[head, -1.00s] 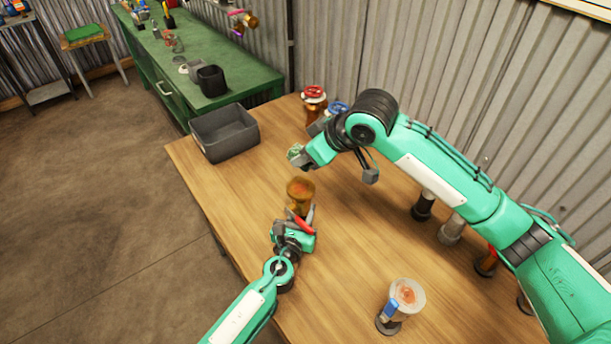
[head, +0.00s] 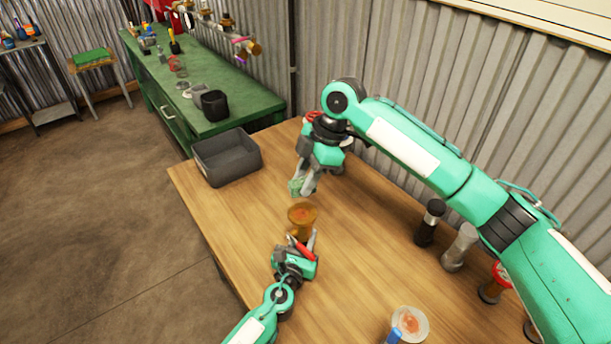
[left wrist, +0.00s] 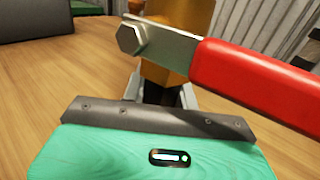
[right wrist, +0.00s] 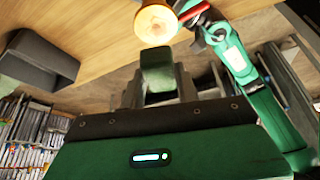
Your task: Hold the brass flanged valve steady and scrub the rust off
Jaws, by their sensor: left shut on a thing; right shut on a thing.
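The brass flanged valve (head: 302,216) stands upright on the wooden table, with an orange-brown rusty patch on its round top flange. My left gripper (head: 302,240) is shut on its lower body, which it partly hides. The valve's red lever handle (left wrist: 255,80) crosses in front in the left wrist view. My right gripper (head: 305,182) is shut on a green scrub pad (head: 296,187) and points down, beyond and above the valve. The pad (right wrist: 157,72) and the valve's flange (right wrist: 156,24) are apart in the right wrist view.
A dark grey open bin (head: 228,158) stands at the table's left edge. A clear-topped jar-like item (head: 410,323) is near the front. Several valves and fittings stand right, under my right arm, including a black one (head: 430,222). The wood around the brass valve is clear.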

